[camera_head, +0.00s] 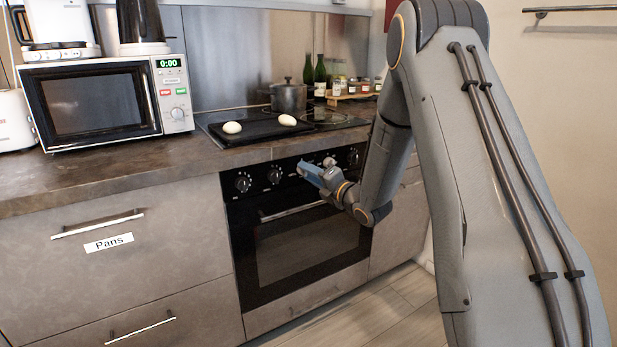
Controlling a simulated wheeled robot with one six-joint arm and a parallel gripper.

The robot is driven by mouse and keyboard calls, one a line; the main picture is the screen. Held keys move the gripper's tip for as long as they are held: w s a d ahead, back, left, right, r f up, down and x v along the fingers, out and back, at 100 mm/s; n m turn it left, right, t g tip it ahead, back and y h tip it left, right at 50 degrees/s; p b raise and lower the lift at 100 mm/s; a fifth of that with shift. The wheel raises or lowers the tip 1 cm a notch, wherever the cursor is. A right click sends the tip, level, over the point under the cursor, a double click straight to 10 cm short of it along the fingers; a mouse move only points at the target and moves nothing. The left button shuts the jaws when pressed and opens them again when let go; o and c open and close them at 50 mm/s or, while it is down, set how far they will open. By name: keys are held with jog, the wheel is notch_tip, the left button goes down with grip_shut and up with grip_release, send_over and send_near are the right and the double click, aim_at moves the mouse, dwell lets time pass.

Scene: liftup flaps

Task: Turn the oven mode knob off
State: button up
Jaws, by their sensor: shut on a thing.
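The black oven (300,245) is built in under the counter, with a row of round knobs along its top panel. Two knobs, the far left knob (243,183) and the one beside it (274,175), show clear of my gripper. Another knob (353,156) shows at the right end. My gripper (305,169) is at the middle of the panel, shut on an oven knob there. Its blue-grey fingers and wrist largely hide that knob, so its setting cannot be read. No label shows which knob is the mode knob.
The oven handle (292,211) runs just below my gripper. Above are the counter edge and cooktop, with a black tray (258,130) holding two egg-like things, and a pot (288,97). A microwave (105,103) stands left. Floor in front is clear.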

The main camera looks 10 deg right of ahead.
jog(key=shift+n, duration=0.6)
jog(key=shift+n+b, duration=0.3)
jog(key=shift+b, duration=0.05)
jog(key=o, duration=1)
jog(key=v, duration=0.7)
jog(key=shift+s+d+p, duration=0.2)
jog(key=shift+s+p, duration=0.1)
jog(key=shift+s, duration=0.05)
